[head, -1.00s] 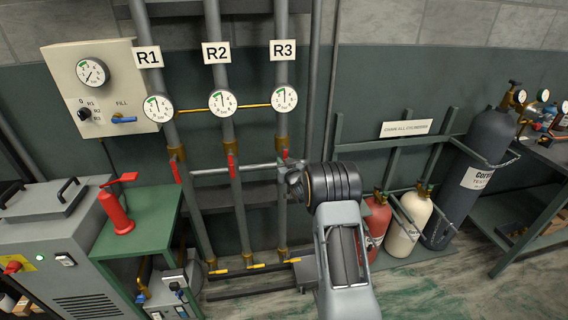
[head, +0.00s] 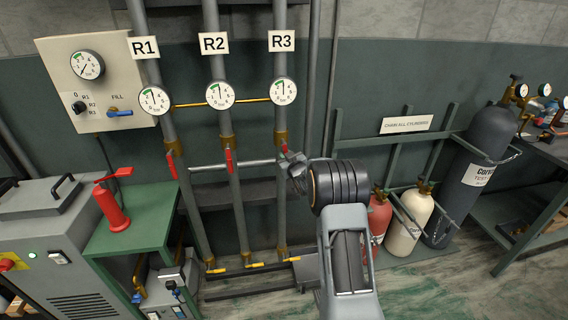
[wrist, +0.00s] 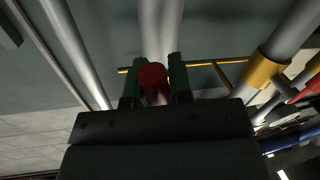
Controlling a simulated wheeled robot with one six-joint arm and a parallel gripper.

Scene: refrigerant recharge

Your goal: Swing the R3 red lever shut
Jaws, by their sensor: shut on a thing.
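The R3 pipe stands below the R3 sign (head: 282,41), with a brass valve (head: 281,139) on it. The R3 red lever (head: 284,148) shows only as a small red bit just below the brass, mostly hidden by my gripper (head: 291,163). In the wrist view, the red lever's rounded end (wrist: 152,77) sits between the two green-padded fingers of my gripper (wrist: 154,82), which are shut on it. The grey R3 pipe lies right behind it. The lever's exact angle cannot be told.
The R1 red lever (head: 173,166) and R2 red lever (head: 229,161) hang along their pipes to the left. A grey crossbar (head: 255,162) runs behind the pipes. Red and cream cylinders (head: 411,215) stand to the right of my arm.

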